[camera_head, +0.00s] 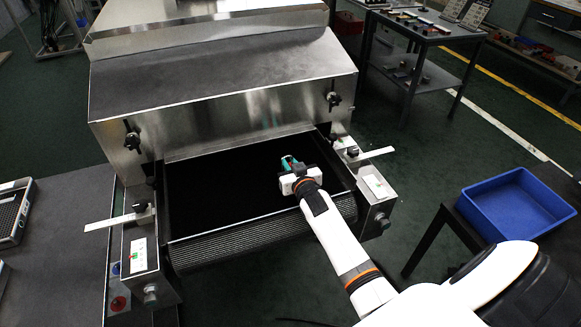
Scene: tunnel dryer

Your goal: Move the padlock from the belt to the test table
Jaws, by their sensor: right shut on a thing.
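My right gripper (291,167) reaches over the dark belt (225,190) at the mouth of the steel dryer, near the belt's right side. It is shut on a small teal and reddish thing (287,160), which I take for the padlock. The gripper's body hides most of it, and I cannot tell whether it touches the belt. A dark table (447,218) stands at the right with a blue bin (515,203) on it; I cannot tell whether this is the test table. My left gripper is out of view.
The steel dryer hood (225,85) rises just behind the belt. Side rails with knobs and thin metal flags (376,153) flank the belt. A grey table with small items (425,30) stands at the back right. Green floor is clear between dryer and bin table.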

